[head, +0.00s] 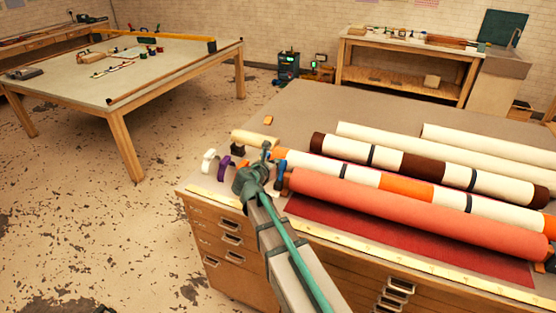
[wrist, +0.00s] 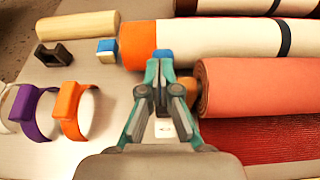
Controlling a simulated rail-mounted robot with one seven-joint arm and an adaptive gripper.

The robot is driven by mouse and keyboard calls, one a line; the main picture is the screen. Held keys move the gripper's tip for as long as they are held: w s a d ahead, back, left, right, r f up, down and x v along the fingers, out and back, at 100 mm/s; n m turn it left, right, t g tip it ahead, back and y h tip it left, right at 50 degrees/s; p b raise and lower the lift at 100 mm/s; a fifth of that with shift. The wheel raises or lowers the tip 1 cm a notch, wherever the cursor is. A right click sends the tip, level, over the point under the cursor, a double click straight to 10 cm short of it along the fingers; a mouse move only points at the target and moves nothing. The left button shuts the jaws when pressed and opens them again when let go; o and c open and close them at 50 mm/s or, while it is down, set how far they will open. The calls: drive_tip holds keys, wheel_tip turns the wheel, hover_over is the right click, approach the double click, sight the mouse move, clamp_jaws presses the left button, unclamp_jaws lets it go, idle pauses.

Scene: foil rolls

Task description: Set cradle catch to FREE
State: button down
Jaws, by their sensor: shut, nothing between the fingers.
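My gripper (wrist: 162,65) is shut and empty, its fingertips together just left of the coral roll's end (wrist: 205,90). In the head view my gripper (head: 266,150) is over the table's near left corner. A small blue part (wrist: 163,53) shows right at the fingertips; I cannot tell whether they touch it. A blue upright piece (head: 281,178) stands by the roll's end in the head view. It may be part of the cradle catch, but I cannot make out its setting. A small white plate with a dark mark (wrist: 163,128) shows between the fingers, partly hidden.
Purple (wrist: 35,110) and orange (wrist: 73,110) open bands lie left of my gripper. A dark notched block (wrist: 54,56), a blue-topped block (wrist: 106,50) and a pale cylinder (wrist: 78,26) lie beyond. Several long rolls (head: 380,190) fill the table's right side.

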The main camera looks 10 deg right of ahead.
wheel_tip(320, 180, up, 9)
drive_tip(key=s+a+b, duration=0.1)
drive_tip(key=s+b, duration=0.1)
drive_tip(key=shift+s+a, duration=0.2)
drive_tip(key=shift+a, duration=0.2)
